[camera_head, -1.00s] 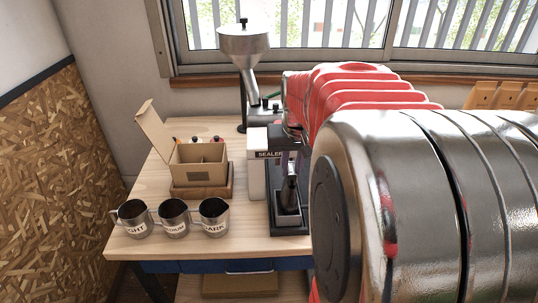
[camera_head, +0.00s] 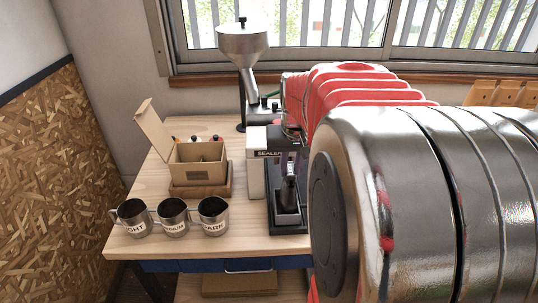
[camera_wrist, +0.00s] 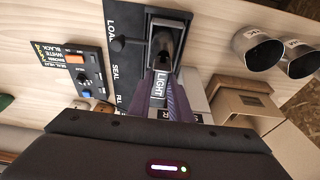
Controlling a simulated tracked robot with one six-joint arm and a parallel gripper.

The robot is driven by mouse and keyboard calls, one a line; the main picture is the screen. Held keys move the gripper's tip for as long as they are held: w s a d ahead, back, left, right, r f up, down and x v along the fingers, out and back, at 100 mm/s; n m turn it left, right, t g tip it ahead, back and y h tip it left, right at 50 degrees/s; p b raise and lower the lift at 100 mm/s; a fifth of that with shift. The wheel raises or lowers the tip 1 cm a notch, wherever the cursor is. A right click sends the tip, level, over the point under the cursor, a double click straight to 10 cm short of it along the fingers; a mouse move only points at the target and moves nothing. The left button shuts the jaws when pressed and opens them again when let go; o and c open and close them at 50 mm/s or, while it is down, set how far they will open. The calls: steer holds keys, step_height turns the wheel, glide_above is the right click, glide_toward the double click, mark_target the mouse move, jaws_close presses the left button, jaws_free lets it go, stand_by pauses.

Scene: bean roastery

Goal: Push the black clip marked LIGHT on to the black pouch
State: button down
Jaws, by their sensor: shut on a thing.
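My gripper (camera_wrist: 166,100) is shut on the clip marked LIGHT (camera_wrist: 160,88), whose white label shows between the purple fingers in the wrist view. The black pouch (camera_wrist: 162,42) stands in the grey holder of the sealer, just beyond the clip in that view. The pouch (camera_head: 288,188) also shows in the head view, below the fingers. The clip looks close to the pouch top; I cannot tell whether they touch.
The sealer (camera_head: 256,180) stands left of my arm. An open cardboard box (camera_head: 200,175) sits on a wooden tray at its left. Several metal cups, including the LIGHT cup (camera_head: 134,226), line the table's front left. A control panel (camera_wrist: 78,72) with an orange switch lies left in the wrist view.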

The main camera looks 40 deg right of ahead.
steer(key=shift+f, duration=0.7)
stand_by(0.9)
steer(key=c, duration=1.5)
jaws_free()
steer(key=shift+c, duration=0.2)
steer(key=shift+o, duration=0.7)
steer(key=o, duration=0.3)
steer(key=shift+w, duration=0.1)
steer(key=shift+r, duration=3.55)
